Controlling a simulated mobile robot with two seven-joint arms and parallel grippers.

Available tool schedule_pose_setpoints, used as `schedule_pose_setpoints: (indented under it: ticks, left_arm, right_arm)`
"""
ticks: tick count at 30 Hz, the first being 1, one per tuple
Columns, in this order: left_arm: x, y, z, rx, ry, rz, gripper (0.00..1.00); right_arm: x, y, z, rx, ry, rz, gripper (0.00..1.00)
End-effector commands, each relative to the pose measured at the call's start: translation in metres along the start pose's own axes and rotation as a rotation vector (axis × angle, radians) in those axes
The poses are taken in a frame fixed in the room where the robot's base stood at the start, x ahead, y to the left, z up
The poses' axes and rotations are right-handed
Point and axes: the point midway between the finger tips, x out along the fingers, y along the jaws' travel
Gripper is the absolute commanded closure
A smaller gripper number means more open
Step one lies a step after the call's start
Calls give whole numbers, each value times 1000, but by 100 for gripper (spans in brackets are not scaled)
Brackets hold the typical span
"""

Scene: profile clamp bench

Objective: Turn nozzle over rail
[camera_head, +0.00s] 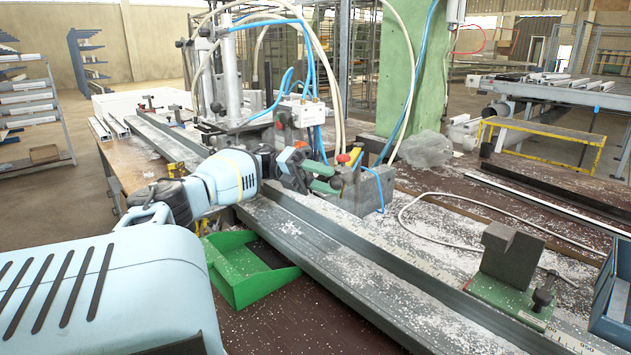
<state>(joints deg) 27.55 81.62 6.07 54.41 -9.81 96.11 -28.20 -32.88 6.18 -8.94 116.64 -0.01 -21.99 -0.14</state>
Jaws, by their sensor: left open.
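A long grey metal rail (345,262), dusted with white chips, runs from the back left to the front right. My left arm comes in from the left, and its gripper (300,172) is over the rail, close to the clamp unit. The gripper is open. A green part (324,186) shows right at its fingertips; I cannot tell whether they touch. A separate nozzle cannot be made out clearly there, as the gripper and wrist hide part of the unit. My right gripper is out of view.
The clamp machine (298,115) with blue and white hoses stands behind the gripper. A green tray (232,275) sits left of the rail. A grey block on a green base (497,300) and a blue bin (612,300) stand at right. A green pillar (405,65) rises behind.

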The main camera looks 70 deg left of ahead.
Motion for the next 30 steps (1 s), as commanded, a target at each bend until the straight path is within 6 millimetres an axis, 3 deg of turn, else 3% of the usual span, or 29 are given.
schedule_pose_setpoints:
  ticks: [5, 30]
  left_arm:
    - [-24, 4, -1, 1, -2, 2, 53]
    - [-48, 0, 0, 1, 0, 0, 53]
  right_arm:
    - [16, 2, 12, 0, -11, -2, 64]
    - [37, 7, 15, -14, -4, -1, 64]
